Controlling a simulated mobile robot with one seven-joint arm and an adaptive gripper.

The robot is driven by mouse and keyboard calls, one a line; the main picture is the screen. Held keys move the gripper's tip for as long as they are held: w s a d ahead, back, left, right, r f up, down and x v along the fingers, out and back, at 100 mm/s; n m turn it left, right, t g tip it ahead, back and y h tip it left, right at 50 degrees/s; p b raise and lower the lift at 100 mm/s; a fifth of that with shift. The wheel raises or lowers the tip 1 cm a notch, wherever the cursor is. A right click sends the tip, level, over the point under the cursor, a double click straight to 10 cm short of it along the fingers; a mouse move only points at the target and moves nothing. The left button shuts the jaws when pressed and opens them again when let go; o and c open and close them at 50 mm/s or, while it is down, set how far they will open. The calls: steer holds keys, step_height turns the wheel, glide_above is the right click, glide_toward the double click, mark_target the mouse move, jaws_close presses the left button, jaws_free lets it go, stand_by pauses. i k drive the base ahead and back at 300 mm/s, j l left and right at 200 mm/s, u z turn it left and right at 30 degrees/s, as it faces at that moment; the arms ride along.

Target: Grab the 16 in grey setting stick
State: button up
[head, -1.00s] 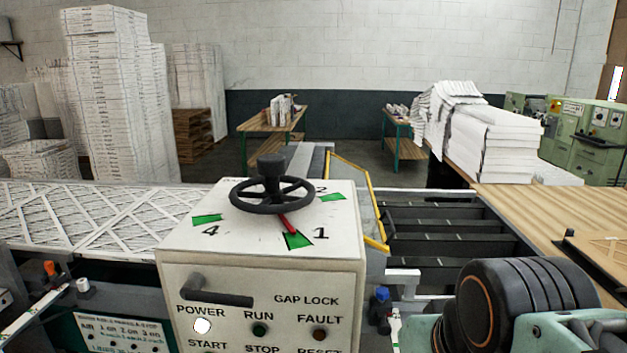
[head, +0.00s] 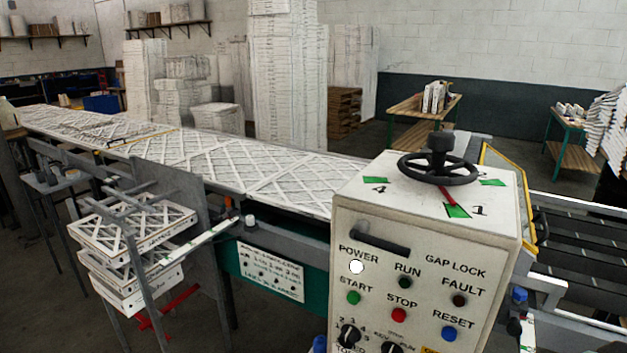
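No stick with a readable 16 in mark shows in the head view. A pale grey-white bar with a green mark (head: 203,241) slants beside the conveyor, left of the control box. Another pale upright piece with a green mark (head: 527,331) shows low at the right of the box, partly cut off by the frame. A red bar (head: 176,306) lies low by the rack at left. I cannot tell whether any of these is the setting stick. My gripper is not in view.
The control box (head: 429,221) with a black handwheel (head: 438,166) stands close in front. A conveyor with lattice-faced filters (head: 210,160) runs to the far left. A rack with filters (head: 137,224) stands at left. A wooden table (head: 424,108) and white stacks (head: 283,80) are behind.

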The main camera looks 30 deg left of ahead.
mark_target(146, 208)
steer(key=k+u, duration=0.4)
steer(key=u, duration=0.25)
steer(key=j+u, duration=0.1)
steer(key=u, duration=0.3)
steer(key=i+u, duration=0.1)
steer(key=u, duration=0.3)
steer(key=j+u, duration=0.1)
steer(key=u, duration=0.3)
steer(key=i+j, duration=0.15)
steer(key=i, duration=0.3)
steer(key=i+j, duration=0.2)
steer(key=i, duration=0.25)
steer(key=i+j, duration=0.15)
steer(key=i, duration=0.3)
steer(key=i+j, duration=0.15)
steer(key=i, duration=0.3)
